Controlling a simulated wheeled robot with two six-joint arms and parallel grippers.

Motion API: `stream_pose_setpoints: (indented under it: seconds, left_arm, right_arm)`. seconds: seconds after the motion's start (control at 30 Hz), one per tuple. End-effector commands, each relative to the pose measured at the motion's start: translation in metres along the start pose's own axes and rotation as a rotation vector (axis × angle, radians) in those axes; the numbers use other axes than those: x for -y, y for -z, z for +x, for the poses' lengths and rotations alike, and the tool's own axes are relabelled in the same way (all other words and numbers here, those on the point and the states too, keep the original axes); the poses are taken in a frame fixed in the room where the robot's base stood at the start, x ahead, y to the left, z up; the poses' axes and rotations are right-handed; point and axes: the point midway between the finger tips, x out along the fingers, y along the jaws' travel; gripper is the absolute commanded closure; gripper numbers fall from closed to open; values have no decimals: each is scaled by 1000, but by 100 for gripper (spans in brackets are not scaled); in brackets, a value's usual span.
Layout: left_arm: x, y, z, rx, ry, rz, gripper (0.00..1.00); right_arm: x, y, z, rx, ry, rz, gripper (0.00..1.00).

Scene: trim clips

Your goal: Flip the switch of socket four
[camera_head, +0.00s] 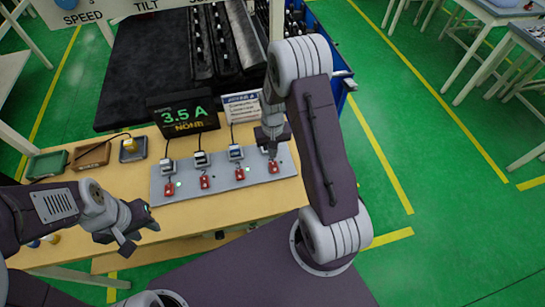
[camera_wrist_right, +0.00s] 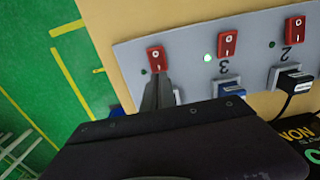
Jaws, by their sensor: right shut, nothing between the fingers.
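The grey socket panel (camera_head: 222,187) lies on the wooden table with a row of red switches. Socket four's red switch (camera_head: 273,167) is at the right end in the head view and at the left in the wrist view (camera_wrist_right: 155,54). The small lamp beside it (camera_wrist_right: 143,72) looks dark. My right gripper (camera_head: 271,148) is shut and empty, its fingertips (camera_wrist_right: 157,76) at the edge of this switch; I cannot tell whether they touch. It hides the number four and most of that socket's plug. My left gripper (camera_head: 140,228) is open and empty, left of the panel.
Socket three's switch (camera_wrist_right: 228,43) is close by, its lamp (camera_wrist_right: 208,57) lit green. Socket one's lamp (camera_head: 180,184) is also green. Plugs with black cords line the panel. A display (camera_head: 184,113) reading 3.5 A and a white card (camera_head: 240,106) stand behind.

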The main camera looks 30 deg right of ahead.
Motion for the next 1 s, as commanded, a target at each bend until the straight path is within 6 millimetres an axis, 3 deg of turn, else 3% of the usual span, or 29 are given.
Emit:
stream_pose_setpoints:
  seconds: [0.1,0.3,0.67,0.77,1.0]
  left_arm:
    - [0,1,-7,0,0,0,64]
    - [0,1,-11,0,0,0,64]
    - [0,1,-11,0,0,0,64]
    - [0,0,-2,0,0,0,64]
    - [0,1,-6,0,0,0,64]
  right_arm:
    - [0,-1,20,4,0,0,100]
    - [0,0,41,1,0,0,100]
    - [0,0,44,-1,0,0,100]
    - [0,0,53,-1,0,0,100]
    - [0,-1,50,1,0,0,100]
